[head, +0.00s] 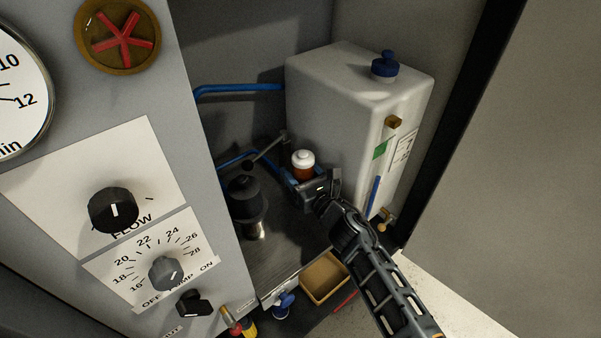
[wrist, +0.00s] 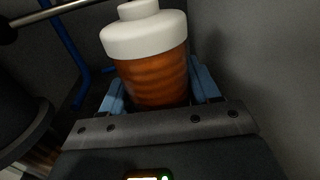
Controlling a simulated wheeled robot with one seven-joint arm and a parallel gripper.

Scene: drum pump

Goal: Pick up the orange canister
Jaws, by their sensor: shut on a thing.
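The orange canister (head: 303,172) has a white cap and shows in the head view in front of the white tank. In the wrist view the canister (wrist: 153,78) fills the upper middle, with ribbed orange sides and a wide white lid. My gripper (head: 303,182) is shut on the canister. Its blue fingers stand on both sides of it in the wrist view (wrist: 155,92). The canister's lower part is hidden by my gripper, so I cannot tell whether its base touches anything.
A white tank (head: 335,100) with a blue cap stands right behind. A black pump (head: 245,198) stands to the left, with a metal lever (head: 267,150) and blue tubing (head: 235,90) near the canister. A tan bin (head: 325,278) lies in front. The control panel (head: 110,200) bounds the left.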

